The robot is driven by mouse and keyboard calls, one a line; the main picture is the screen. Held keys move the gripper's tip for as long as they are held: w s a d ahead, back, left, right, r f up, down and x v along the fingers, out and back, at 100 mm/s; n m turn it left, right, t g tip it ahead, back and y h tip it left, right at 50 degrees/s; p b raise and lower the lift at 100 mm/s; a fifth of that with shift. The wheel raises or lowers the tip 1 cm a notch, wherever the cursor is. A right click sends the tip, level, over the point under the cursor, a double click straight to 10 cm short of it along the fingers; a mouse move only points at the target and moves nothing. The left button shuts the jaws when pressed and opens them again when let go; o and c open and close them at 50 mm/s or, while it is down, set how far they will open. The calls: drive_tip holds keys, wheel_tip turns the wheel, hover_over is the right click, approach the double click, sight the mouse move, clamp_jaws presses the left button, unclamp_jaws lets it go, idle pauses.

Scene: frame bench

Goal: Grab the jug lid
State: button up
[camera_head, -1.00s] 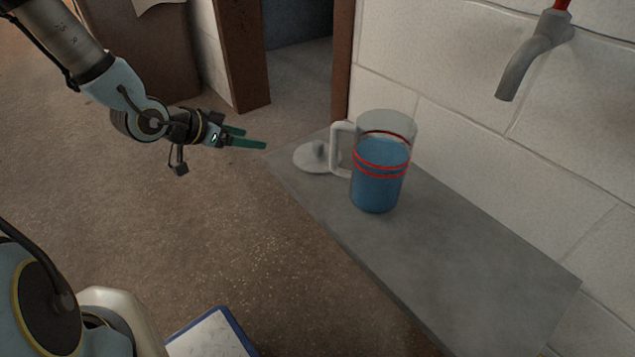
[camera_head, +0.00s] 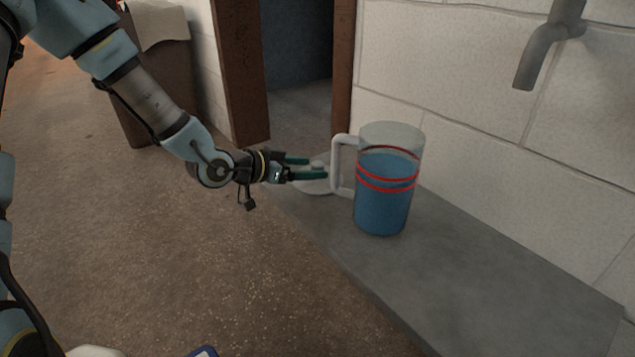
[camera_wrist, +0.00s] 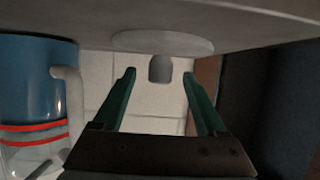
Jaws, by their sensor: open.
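The jug lid (camera_head: 316,186) is a pale disc with a knob, lying on the grey slab behind the jug's handle; my fingers partly hide it in the head view. In the wrist view the lid (camera_wrist: 135,41) appears upside down, its grey knob (camera_wrist: 160,70) between my fingertips. My gripper (camera_head: 318,168) is open, with green fingers reaching over the lid from the left; it also shows in the wrist view (camera_wrist: 160,75). The knob looks untouched, with a gap on each side. The clear jug (camera_head: 385,205) holds blue liquid and has red bands.
The jug's white handle (camera_head: 338,165) stands close to the right of my fingertips. The grey slab (camera_head: 480,260) is clear in front of and right of the jug. A block wall (camera_head: 480,130) with a grey tap (camera_head: 540,55) rises behind.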

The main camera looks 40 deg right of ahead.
sight(312, 168)
drive_tip(key=shift+b+x, duration=0.4)
drive_tip(key=shift+x, duration=1.15)
clamp_jaws()
